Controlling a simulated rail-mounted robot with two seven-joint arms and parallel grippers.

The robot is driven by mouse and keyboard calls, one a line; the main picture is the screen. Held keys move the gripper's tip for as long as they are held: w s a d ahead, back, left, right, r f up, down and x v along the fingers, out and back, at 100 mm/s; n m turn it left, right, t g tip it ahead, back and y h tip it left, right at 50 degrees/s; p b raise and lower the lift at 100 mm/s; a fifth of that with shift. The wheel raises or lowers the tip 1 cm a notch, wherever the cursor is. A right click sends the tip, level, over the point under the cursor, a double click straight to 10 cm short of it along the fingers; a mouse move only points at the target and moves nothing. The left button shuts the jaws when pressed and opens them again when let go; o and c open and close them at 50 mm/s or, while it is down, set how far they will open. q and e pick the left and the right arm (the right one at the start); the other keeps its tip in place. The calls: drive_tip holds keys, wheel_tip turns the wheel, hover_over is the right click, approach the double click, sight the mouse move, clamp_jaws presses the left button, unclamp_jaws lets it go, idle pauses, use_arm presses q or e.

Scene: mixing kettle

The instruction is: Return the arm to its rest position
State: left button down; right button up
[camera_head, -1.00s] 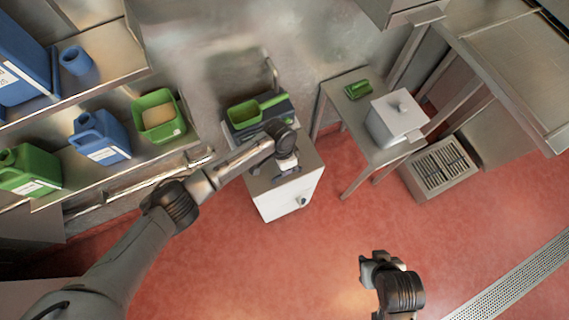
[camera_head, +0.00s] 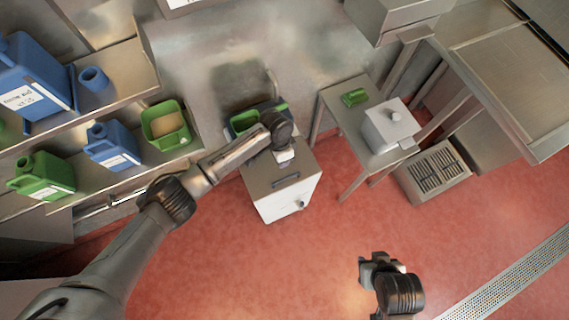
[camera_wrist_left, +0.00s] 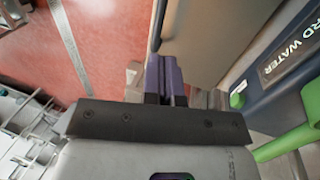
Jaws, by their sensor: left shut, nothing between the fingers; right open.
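My left arm (camera_head: 165,205) reaches in from the left to above the white box with a metal lid (camera_head: 290,205). My left gripper (camera_head: 285,157) is over the back part of the lid, partly hidden by its own wrist, and clear of the dark lid handle (camera_head: 286,182). In the left wrist view its fingers (camera_wrist_left: 165,80) are together with nothing between them. My right gripper (camera_head: 368,270) is open and empty over the red floor at the lower right.
A dark unit labelled "RD WATER" (camera_wrist_left: 280,95) with a green container (camera_head: 244,121) stands close behind my left gripper. Shelves with blue jugs (camera_head: 110,148), a green jug (camera_head: 42,177) and a green tub (camera_head: 165,125) are at left. Floor in front is clear.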

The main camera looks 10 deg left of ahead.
use_arm(q)
drive_tip(key=shift+s+p+v, duration=0.2)
drive_tip(key=shift+p+v, duration=0.25)
drive_tip(key=shift+v, duration=2.55)
drive_tip(key=shift+d, duration=0.1)
